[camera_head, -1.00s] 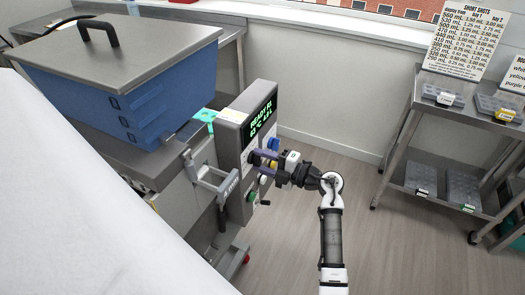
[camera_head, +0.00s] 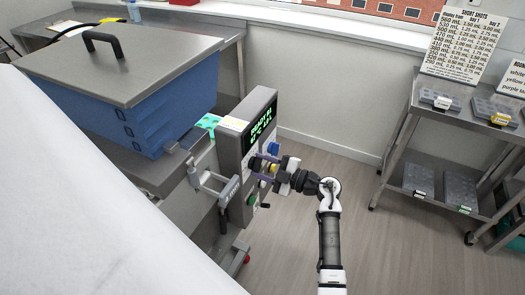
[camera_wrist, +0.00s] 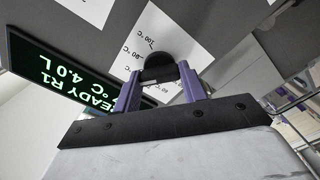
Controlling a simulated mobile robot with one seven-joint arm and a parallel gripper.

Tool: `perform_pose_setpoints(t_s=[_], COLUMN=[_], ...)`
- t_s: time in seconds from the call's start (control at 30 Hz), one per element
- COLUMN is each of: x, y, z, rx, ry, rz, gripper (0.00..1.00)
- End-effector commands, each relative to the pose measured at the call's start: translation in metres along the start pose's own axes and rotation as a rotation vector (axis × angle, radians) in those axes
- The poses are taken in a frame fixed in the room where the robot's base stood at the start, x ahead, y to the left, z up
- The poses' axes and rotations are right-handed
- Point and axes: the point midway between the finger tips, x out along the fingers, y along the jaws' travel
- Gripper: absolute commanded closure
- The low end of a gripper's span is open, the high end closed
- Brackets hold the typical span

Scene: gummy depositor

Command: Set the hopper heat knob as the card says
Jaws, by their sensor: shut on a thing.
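The depositor's control panel (camera_head: 262,108) has a lit green display. In the wrist view the display (camera_wrist: 75,85) appears upside down and reads READY R1, °C and 4.0 L. A dark round knob (camera_wrist: 158,62) sits on a white dial plate (camera_wrist: 185,35) with temperature marks, one of them 100 °C. My gripper (camera_wrist: 160,85) has its purple fingers on both sides of this knob and is shut on it. In the head view my gripper (camera_head: 262,164) reaches the panel from the right and hides the knob. The pointer setting is not readable.
A blue hopper (camera_head: 135,95) with a steel lid stands left of the panel. A blue button (camera_head: 273,148) and a green one (camera_head: 251,199) are close to my gripper. A steel rack (camera_head: 400,145) with trays and a SHORT SHOTS sign (camera_head: 462,42) stands right. Floor between is clear.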

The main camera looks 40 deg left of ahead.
Motion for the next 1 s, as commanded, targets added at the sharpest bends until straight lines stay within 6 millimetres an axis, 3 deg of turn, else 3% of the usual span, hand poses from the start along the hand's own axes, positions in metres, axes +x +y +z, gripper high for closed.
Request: perform_pose_setpoints(t_s=[0.33, 0.37, 0.53, 0.83, 1.0], x=[-0.001, -0.001, -0.001, -0.002, -0.022], y=[0.001, 0.001, 0.001, 0.0, -0.001], z=[0.001, 0.001, 0.001, 0.001, 0.003], rx=[0.002, 0.002, 0.001, 0.001, 0.0], ry=[-0.003, -0.003, -0.002, -0.001, -0.004], rz=[0.003, 0.003, 0.002, 0.001, 0.004], gripper=[0.81, 0.57, 0.36, 0.36, 0.36])
